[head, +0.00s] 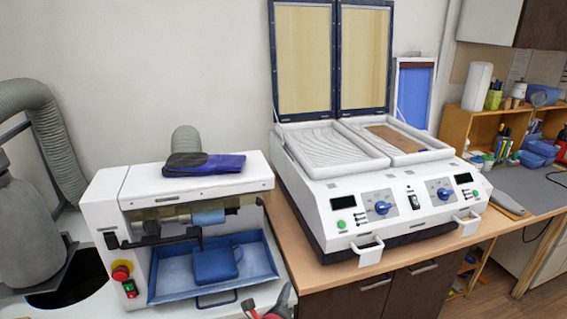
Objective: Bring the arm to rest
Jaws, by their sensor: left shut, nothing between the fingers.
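My left gripper (252,307) shows only in part at the bottom edge of the head view, with red and dark grey parts. It is shut and empty, in front of the grinding machine's blue tray and apart from the tray. The rest of that arm is cut off by the frame edge. My right gripper is not in view.
A white grinding machine (143,191) stands at the left, with a dark blue insole piece (215,164) on top and a blue tray (176,288) below. A white two-bed forming press (330,190) with raised lids stands on the wooden counter (312,268). Shelves (480,126) are at the right.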

